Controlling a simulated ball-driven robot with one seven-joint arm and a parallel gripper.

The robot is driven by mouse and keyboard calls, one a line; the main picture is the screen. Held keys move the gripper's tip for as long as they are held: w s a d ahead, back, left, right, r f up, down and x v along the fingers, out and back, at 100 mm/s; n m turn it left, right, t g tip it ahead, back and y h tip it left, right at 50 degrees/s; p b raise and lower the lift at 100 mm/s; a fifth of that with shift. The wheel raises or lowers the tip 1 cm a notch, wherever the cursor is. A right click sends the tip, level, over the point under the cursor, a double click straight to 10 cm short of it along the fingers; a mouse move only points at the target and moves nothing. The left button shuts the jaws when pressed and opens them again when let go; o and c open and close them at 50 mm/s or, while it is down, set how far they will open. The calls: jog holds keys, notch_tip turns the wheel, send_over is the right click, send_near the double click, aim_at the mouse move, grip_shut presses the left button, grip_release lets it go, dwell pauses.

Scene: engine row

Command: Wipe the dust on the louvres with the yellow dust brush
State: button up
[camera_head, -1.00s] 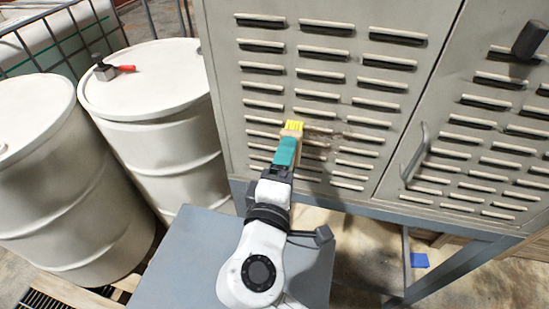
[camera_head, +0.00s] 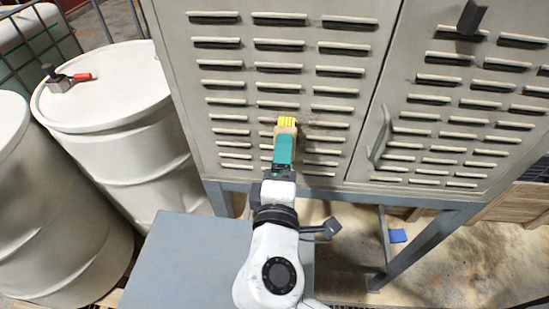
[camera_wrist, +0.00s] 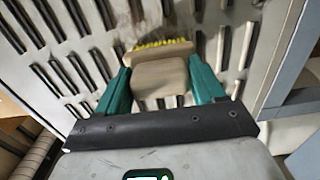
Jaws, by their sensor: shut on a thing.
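My gripper (camera_head: 284,150) has teal fingers and is shut on the wooden block of the yellow dust brush (camera_head: 287,122). The brush also shows in the wrist view (camera_wrist: 160,75), with its wooden block between the two teal fingers (camera_wrist: 160,85) and its yellow bristles pointing at the panel. The louvres (camera_head: 281,66) are rows of slots in the grey cabinet door. A brownish dust smudge (camera_head: 318,124) lies on the louvres just right of the brush. The bristles are at or close to the panel; I cannot tell whether they touch.
A grey flat-topped surface (camera_head: 190,262) lies below at the left. White drums (camera_head: 105,85) stand at the left, one with a red-handled tool (camera_head: 68,78) on top. The right cabinet door has a handle (camera_head: 379,138) and a dark knob (camera_head: 472,16). A blue scrap (camera_head: 398,236) lies on the floor.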

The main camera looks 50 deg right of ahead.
jog(key=shift+s+d, duration=0.85)
jog(key=shift+s, duration=0.2)
jog(key=shift+s+d, duration=0.85)
jog(key=shift+s, duration=0.15)
jog(key=shift+s+d, duration=0.1)
jog(key=shift+c, duration=0.3)
jog(key=shift+w+a+r+p, duration=0.8)
jog(key=shift+w+a, duration=4.35)
jog(key=shift+w, duration=1.9)
jog(key=s+d+r, duration=0.1)
jog(key=s+d, duration=0.7)
jog(key=s, duration=0.3)
jog(key=shift+s+d+r+p, duration=0.2)
jog(key=shift+s+p, duration=0.05)
jog(key=shift+p, duration=0.15)
